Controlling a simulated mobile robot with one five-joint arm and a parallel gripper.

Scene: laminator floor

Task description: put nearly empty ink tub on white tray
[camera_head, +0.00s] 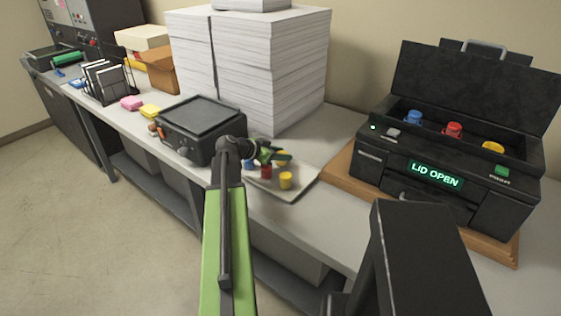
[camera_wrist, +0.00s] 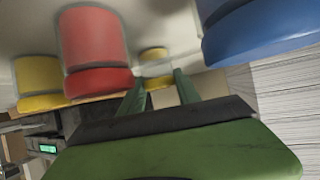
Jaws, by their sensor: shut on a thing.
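The white tray (camera_head: 298,190) lies on the counter in front of the paper stacks. A blue tub (camera_head: 248,165), a red tub (camera_head: 265,172) and a yellow tub (camera_head: 286,181) stand on it. My green gripper (camera_head: 278,155) is over the tray's back part, shut on another yellow tub (camera_head: 282,161), mostly hidden there. In the upside-down wrist view this tub (camera_wrist: 155,55) sits between the fingertips, with a pale band at its middle. The front yellow (camera_wrist: 40,80), red (camera_wrist: 92,50) and blue (camera_wrist: 255,30) tubs loom close. I cannot tell whether the held tub touches the tray.
A black machine (camera_head: 450,145) reading "LID OPEN" stands at right on a wooden board, with blue, red and yellow tubs inside. Tall paper stacks (camera_head: 270,75) rise behind the tray. A dark flat-topped device (camera_head: 200,125) is close on its left.

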